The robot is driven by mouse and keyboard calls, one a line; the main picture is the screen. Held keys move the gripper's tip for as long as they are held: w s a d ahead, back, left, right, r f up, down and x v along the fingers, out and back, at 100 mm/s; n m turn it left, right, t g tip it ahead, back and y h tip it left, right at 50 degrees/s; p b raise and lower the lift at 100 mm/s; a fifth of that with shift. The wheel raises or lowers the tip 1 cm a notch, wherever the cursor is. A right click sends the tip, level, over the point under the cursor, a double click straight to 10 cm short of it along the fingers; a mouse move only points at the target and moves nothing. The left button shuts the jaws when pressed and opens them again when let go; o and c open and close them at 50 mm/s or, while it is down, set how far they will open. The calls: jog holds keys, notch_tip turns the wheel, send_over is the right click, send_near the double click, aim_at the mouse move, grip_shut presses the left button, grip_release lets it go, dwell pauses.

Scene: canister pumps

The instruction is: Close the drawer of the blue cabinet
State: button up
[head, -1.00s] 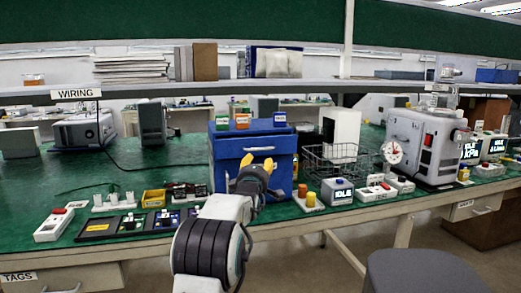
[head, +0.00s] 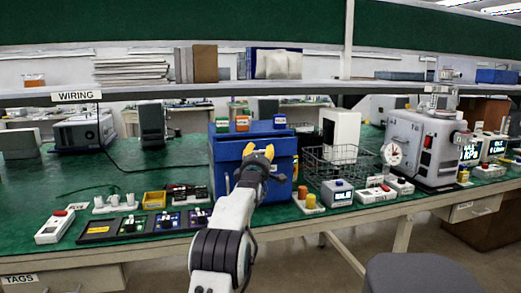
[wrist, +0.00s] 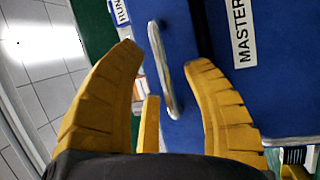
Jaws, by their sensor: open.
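The blue cabinet (head: 285,165) stands on the green bench right in front of me. Its drawer front faces me, mostly behind my gripper (head: 258,152); how far the drawer stands out is hard to tell. In the wrist view, a blue front carries a silver bar handle (wrist: 164,72), and a dark gap separates it from a blue panel labelled "MASTER" (wrist: 240,32). The yellow fingers of my gripper (wrist: 163,55) are open, one on each side of the handle in the picture. Nothing is held, and I cannot tell whether they touch the front.
Small coloured boxes (head: 242,124) sit on the cabinet top. A wire basket (head: 330,165) and a white box (head: 341,127) stand to its right, with orange and yellow knobs (head: 306,196) in front. Circuit modules (head: 130,225) lie left. A shelf (head: 200,90) crosses behind.

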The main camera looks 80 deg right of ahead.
jog(key=shift+d+r, duration=0.1)
jog(key=shift+d, duration=0.6)
grip_shut()
dwell(0.4)
